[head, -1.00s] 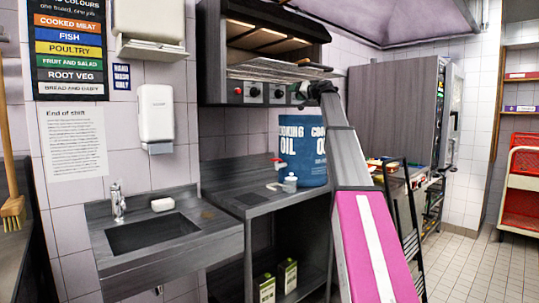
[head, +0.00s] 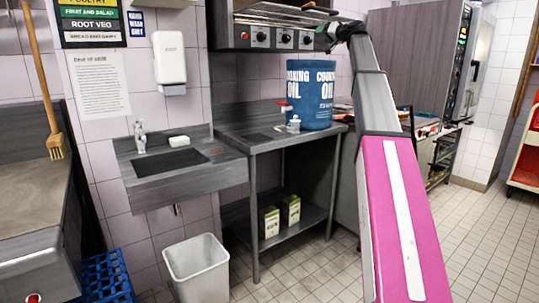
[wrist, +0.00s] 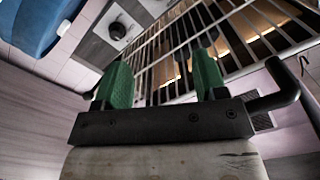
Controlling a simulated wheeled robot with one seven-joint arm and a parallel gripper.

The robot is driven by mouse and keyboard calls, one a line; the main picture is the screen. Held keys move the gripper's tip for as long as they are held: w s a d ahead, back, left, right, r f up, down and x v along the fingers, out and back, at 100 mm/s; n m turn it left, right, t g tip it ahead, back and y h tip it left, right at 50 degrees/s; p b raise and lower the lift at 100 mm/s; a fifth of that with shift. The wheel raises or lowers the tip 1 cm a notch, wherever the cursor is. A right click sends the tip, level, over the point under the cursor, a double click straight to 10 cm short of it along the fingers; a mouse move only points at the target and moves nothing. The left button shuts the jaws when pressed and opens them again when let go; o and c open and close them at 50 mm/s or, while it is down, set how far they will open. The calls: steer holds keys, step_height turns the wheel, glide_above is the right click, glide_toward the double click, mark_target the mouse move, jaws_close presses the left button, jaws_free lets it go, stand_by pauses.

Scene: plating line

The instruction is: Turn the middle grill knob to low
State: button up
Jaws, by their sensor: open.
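The grill (head: 285,14) hangs on the wall at the top of the head view, with a row of three dark knobs on its front panel. The middle knob (head: 285,39) sits between the left knob (head: 261,36) and the right knob (head: 307,40). Their settings are too small to read. My gripper (head: 326,36) is just right of the right knob, apart from the middle one. In the wrist view my gripper (wrist: 161,75) has its two green fingers spread, with nothing between them. One black knob (wrist: 117,31) shows beyond the left finger; I cannot tell which knob it is.
The grill's wire rack (wrist: 240,35) lies close beyond my fingers. A blue cooking oil drum (head: 310,95) stands on the counter below the grill. A sink (head: 170,162) is to the left, with a grey bin (head: 197,270) below. The tiled floor at right is open.

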steer(key=s+a+f+g+h, duration=0.2)
steer(key=s+f, duration=0.2)
steer(key=f, duration=1.3)
steer(key=s+a+f+m+g+h, duration=0.1)
steer(key=s+a+f+g, duration=0.3)
steer(key=f, duration=1.3)
steer(key=s+f+g+h, duration=0.15)
steer(key=s+f, duration=0.35)
steer(key=f, duration=1.3)
steer(key=s+a+f+g+h, duration=0.1)
steer(key=s+f+g+h, duration=0.2)
steer(key=s+f, duration=1.45)
steer(key=s+d+f+g+h, duration=0.1)
steer(key=s+f+g+h, duration=0.2)
steer(key=s+f, duration=1.2)
steer(key=s+g, duration=0.1)
steer(key=s, duration=0.3)
steer(key=shift+d, duration=0.2)
steer(key=shift+a, duration=0.1)
